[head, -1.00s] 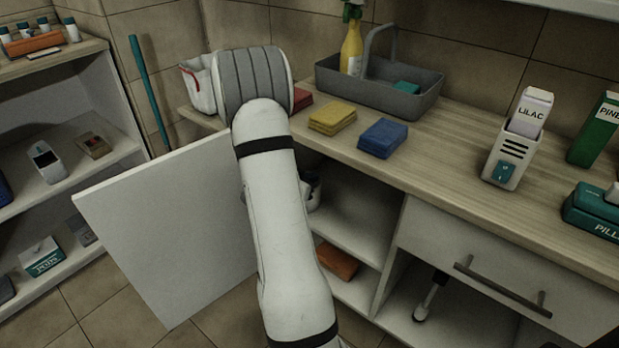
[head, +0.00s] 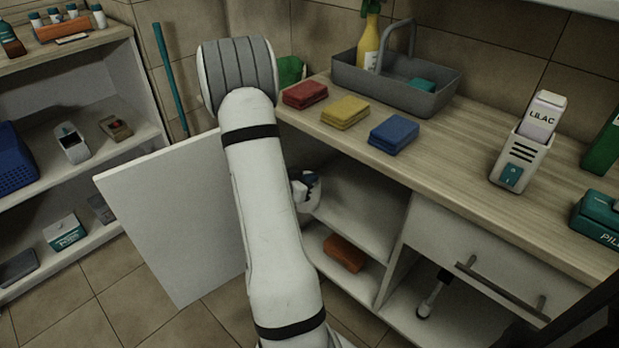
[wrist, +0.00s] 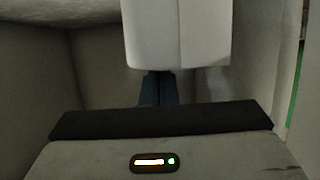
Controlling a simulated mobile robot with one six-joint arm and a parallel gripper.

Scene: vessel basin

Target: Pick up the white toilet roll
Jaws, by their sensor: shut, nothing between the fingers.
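A plain white block-like shape with rounded lower corners (wrist: 176,38) fills the upper middle of the wrist view. It may be the white toilet roll, but its top is cut off and I cannot tell for sure. My gripper's dark fingers (wrist: 157,90) are shut and empty, just below that shape in the picture; the shape hides their far ends. I cannot tell whether they touch it. In the head view part of my wrist (head: 307,190) shows behind my arm at the open cabinet's upper compartment. No toilet roll shows clearly in the head view.
A white open door panel (head: 175,215) stands left of my arm. The cabinet's inner shelf (head: 355,215) has a brown-orange block (head: 344,253) below it.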

